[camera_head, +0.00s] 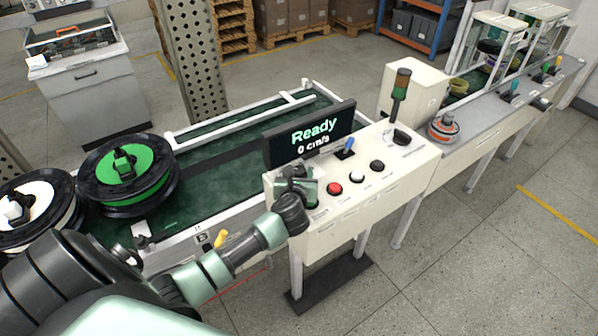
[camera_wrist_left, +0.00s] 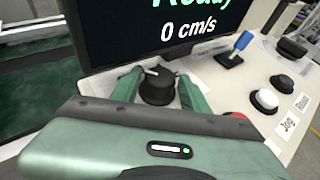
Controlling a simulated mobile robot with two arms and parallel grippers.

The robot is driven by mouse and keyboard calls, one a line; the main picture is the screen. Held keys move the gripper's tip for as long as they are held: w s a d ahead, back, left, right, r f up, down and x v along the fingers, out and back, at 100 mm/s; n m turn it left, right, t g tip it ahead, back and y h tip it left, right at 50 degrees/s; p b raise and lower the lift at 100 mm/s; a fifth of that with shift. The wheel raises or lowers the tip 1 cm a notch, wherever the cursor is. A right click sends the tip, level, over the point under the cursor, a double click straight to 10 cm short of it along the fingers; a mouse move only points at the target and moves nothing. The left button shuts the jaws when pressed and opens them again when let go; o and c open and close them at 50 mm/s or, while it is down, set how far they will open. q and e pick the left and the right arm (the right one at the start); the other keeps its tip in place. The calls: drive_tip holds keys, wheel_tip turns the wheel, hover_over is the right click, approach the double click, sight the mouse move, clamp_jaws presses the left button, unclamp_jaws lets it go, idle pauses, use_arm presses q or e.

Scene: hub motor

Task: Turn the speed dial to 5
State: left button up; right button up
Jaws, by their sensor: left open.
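The speed dial (camera_wrist_left: 158,88) is a black knob with a white pointer mark on the control panel, below the screen. In the left wrist view the pointer aims up and to the left. The scale around the dial is not readable. My left gripper (camera_wrist_left: 160,85) is open, with one green finger on each side of the dial. I cannot tell whether the fingers touch it. In the head view my left gripper (camera_head: 300,188) is over the panel's left end and hides the dial. The screen (camera_head: 310,136) reads "Ready" and "0 cm/s". My right gripper is not in view.
Right of the dial sit a red button (camera_head: 334,189), a white button (camera_head: 358,179), a black button (camera_head: 377,166) and a blue lever (camera_head: 346,149). The conveyor (camera_head: 215,180) with spools lies to the left. A signal tower (camera_head: 400,90) stands behind the panel.

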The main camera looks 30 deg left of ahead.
use_arm(q)
drive_tip(key=shift+w+a, duration=0.1)
drive_tip(key=shift+w, duration=0.05)
drive_tip(key=shift+c, duration=0.4)
clamp_jaws()
drive_tip(key=shift+a+r+m+t+h+p, duration=0.15)
drive_tip(key=shift+m+t+h+p, duration=0.15)
drive_tip(key=shift+m+h+p, duration=0.45)
drive_tip(key=m+h+p, duration=0.1)
drive_tip(key=p, duration=0.1)
drive_tip(key=m+h+p, duration=0.1)
drive_tip(key=h+p, duration=0.1)
drive_tip(key=shift+a+m+t, duration=0.2)
drive_tip(key=shift+m+t, duration=0.05)
drive_tip(key=shift+t, duration=0.15)
drive_tip(key=shift+a+m+h+p, duration=0.1)
drive_tip(key=shift+m+h+p, duration=0.6)
drive_tip(key=shift+m+h, duration=0.9)
drive_tip(key=shift+h, duration=0.15)
drive_tip(key=shift+f, duration=0.2)
